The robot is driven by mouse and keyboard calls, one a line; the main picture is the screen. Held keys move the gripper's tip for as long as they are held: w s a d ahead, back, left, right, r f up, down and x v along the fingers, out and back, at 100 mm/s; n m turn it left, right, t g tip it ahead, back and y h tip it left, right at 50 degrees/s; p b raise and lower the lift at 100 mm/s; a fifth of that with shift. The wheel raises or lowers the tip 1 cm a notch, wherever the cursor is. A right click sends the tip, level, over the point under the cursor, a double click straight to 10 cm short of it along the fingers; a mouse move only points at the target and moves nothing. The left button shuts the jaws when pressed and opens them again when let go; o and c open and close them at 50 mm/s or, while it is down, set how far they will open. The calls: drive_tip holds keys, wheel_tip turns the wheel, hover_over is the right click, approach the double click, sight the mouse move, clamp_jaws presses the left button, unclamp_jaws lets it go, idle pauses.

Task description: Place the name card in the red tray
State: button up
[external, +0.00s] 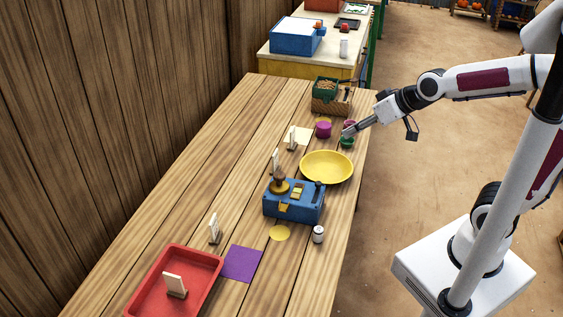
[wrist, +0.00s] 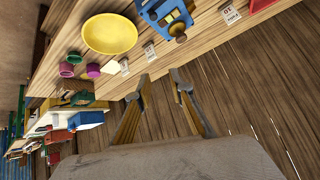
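A small cream card in a dark foot (external: 175,286) stands in the red tray (external: 211,267) at the near end of the table. Similar upright cards stand on the table: one (external: 214,229) behind the tray, one (external: 276,161) behind the blue box, one (external: 292,139) farther back. Which is the name card I cannot tell. The wrist view shows labelled cards (wrist: 150,52) and (wrist: 229,13), and a red edge (wrist: 262,4) at top right. My gripper (external: 346,132) is above the table's right side near the cups. Its fingers (wrist: 160,76) are apart with nothing between them.
A yellow bowl (external: 326,167) and a blue box (external: 293,204) stand mid-table. A purple cup (external: 323,130) and a green cup (external: 347,142) are near my gripper. A purple mat (external: 241,263) lies beside the tray. A wooden wall (external: 90,120) runs along the left.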

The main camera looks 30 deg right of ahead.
drive_tip(key=s+d+f+m+g+h, duration=0.2)
drive_tip(key=s+d+m+h, duration=0.1)
drive_tip(key=s+d, duration=1.3)
drive_tip(key=shift+d+h, duration=0.6)
drive_tip(key=shift+d, duration=0.55)
